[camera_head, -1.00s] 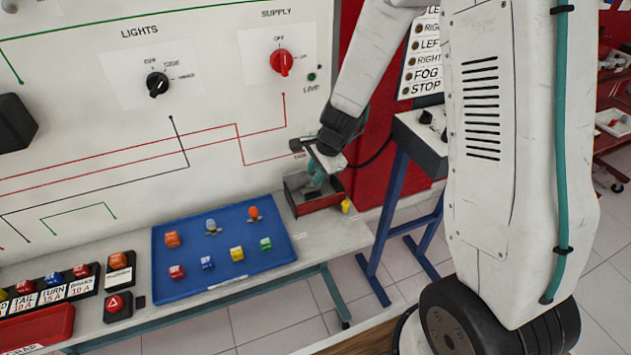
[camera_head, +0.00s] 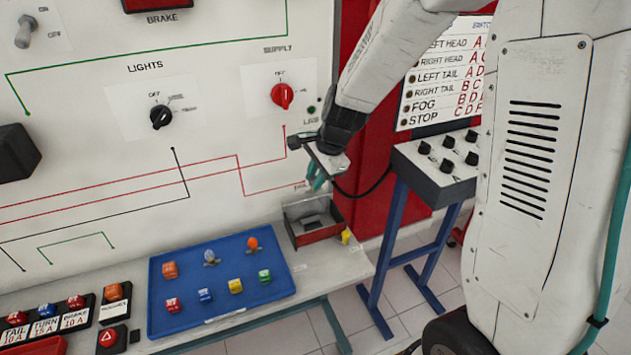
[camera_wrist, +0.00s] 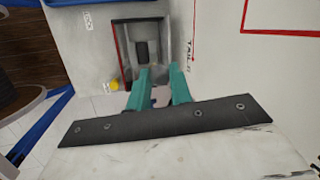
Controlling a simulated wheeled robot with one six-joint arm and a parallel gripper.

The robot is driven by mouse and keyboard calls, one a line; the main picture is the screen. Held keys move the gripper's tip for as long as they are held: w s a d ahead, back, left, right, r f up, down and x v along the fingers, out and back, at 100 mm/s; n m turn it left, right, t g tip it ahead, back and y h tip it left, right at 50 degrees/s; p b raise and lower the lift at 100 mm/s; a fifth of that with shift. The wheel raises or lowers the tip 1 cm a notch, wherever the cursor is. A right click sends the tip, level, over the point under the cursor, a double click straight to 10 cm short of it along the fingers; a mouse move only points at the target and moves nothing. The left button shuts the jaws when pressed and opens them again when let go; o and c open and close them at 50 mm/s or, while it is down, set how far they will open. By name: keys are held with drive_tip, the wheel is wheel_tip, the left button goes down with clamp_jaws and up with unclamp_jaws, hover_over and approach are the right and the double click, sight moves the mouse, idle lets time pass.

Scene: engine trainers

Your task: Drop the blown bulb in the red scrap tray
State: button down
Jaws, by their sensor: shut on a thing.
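My gripper (camera_head: 318,181) is just above an open box with a red front (camera_head: 318,234) at the right end of the bench. In the wrist view its teal fingers (camera_wrist: 160,72) point towards the box, with a dark block inside. The fingers are shut on a small pale thing (camera_wrist: 160,96), which looks like the blown bulb; it is mostly hidden between them. The red scrap tray (camera_head: 52,346) shows only as a rim at the lower left edge, far from my gripper.
A blue tray (camera_head: 215,309) with several coloured fuses and bulbs lies mid-bench. Several labelled fuse holders (camera_head: 45,318) stand left of it. A small yellow thing (camera_head: 346,236) is beside the box. The white panel (camera_head: 90,110) rises behind; a control stand (camera_head: 435,170) is at right.

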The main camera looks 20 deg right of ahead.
drive_tip(key=shift+r, duration=1.25)
drive_tip(key=shift+f, duration=0.1)
